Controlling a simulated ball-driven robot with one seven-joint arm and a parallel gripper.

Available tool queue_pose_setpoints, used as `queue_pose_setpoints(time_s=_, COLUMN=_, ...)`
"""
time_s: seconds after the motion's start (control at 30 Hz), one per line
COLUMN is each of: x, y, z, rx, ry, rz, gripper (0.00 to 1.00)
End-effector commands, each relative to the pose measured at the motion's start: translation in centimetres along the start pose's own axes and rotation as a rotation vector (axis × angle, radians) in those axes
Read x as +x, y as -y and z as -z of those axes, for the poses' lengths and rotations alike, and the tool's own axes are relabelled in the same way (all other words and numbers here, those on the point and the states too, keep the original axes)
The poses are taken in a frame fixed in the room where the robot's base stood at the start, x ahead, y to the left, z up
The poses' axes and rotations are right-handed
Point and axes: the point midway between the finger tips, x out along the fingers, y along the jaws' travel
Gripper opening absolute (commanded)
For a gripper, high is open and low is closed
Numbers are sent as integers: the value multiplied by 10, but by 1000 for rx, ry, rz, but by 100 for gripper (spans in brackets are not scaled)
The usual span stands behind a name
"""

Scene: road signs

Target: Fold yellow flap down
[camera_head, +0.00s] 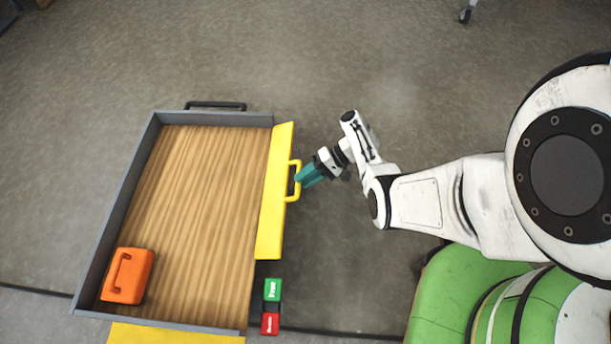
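The yellow flap (274,195) runs along the right side of a grey cart with a wooden bed (200,200). It looks raised or tilted at the cart's edge; its exact angle is hard to tell from above. A yellow handle (295,181) sticks out from the flap's right side. My gripper (304,178), with teal fingers, is at this handle from the right. The fingers overlap the handle's outer bar in the picture. They are too small to tell whether they are closed around it.
An orange case (128,276) lies on the bed's front left. A second yellow panel (175,334) is at the near edge. A green block (272,289) and a red block (270,324) sit at the near right corner. A black handle (216,105) is at the far end.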

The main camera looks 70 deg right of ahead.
Motion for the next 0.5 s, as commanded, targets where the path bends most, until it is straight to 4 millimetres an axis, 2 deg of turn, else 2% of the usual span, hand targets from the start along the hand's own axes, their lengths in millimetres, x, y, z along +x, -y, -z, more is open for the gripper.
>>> queue_pose_setpoints(time_s=0.03, x=1, y=-2, z=-1, rx=3, ry=1, rz=-2, gripper=30)
queue_pose_setpoints(time_s=0.17, x=1, y=-1, z=-1, rx=1, ry=2, rz=-1, gripper=42)
queue_pose_setpoints(time_s=0.5, x=-7, y=2, z=0, rx=-1, ry=1, rz=2, gripper=42)
